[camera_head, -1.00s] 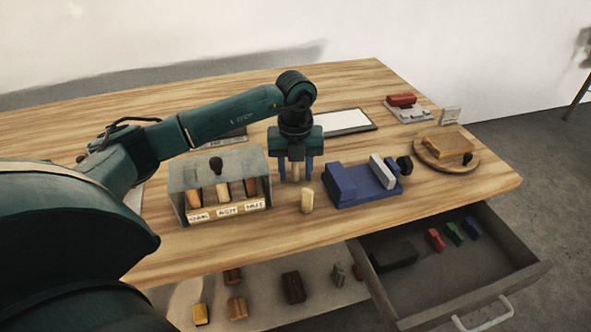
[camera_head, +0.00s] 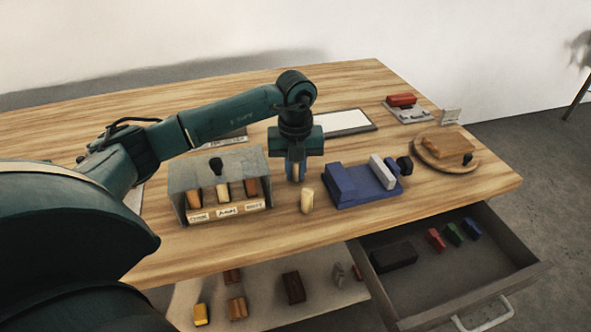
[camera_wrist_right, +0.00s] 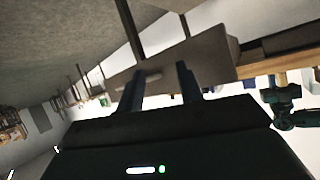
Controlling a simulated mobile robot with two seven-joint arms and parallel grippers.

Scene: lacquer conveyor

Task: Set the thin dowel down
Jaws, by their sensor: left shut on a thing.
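My left gripper (camera_head: 295,177) is low over the table, behind the short pale upright peg. It is shut on a thin pale piece (camera_head: 295,172), which looks like the thin dowel and is mostly hidden by the fingers. I cannot tell whether its foot touches the table. The pale peg (camera_head: 307,201) stands upright on the wood just in front, apart from the fingers. My right gripper (camera_wrist_right: 160,82) shows in the right wrist view with its fingers apart and nothing between them.
A grey sorter box (camera_head: 219,181) with labelled slots stands left of the left gripper. A blue block fixture (camera_head: 362,186) stands to its right. An open drawer (camera_head: 458,263) sticks out at the front right. Bare wood (camera_head: 260,243) lies in front.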

